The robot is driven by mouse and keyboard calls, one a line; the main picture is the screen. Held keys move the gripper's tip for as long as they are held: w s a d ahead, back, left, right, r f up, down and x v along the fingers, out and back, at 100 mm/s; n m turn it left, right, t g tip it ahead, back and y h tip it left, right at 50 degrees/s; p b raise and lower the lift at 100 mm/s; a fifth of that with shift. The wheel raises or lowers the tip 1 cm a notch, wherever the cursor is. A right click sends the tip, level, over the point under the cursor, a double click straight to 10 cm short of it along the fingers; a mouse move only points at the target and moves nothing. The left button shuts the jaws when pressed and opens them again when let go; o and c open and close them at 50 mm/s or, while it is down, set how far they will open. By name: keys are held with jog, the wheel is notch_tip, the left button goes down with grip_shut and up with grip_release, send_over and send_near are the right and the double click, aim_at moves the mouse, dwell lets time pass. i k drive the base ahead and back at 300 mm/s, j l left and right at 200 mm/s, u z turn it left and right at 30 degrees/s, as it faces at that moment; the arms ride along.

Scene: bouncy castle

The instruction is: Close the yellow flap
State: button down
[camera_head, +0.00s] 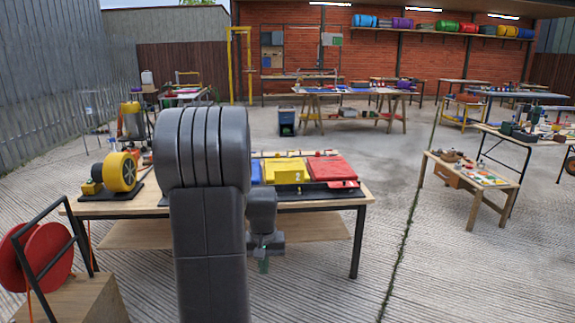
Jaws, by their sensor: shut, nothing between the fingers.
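The yellow flap (286,171) is on the wooden workbench (364,195), between a blue flap (257,172) and a red flap (331,170). A lighter yellow front face shows below its top; I cannot tell its exact angle at this size. My arm stands in front of the bench and hides part of the blue flap. My gripper (263,264) points down in front of the bench, lower than its top and nearer to me than the flaps. It is shut, empty and apart from the yellow flap.
A yellow blower (120,172) stands on the bench's left end. A red hose reel (42,258) is at the lower left. A low table (470,180) with small items stands to the right. The concrete floor between it and the bench is clear.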

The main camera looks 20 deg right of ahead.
aim_at(291, 177)
jog(key=i+l, duration=0.5)
jog(key=i, duration=0.2)
jog(key=i+l, duration=0.5)
jog(key=i, duration=0.2)
jog(key=i+l+u, duration=0.1)
jog(key=i+l, duration=0.35)
jog(key=i, duration=0.3)
jog(key=i+l, duration=0.55)
jog(key=i+u, duration=0.05)
jog(key=i, duration=0.1)
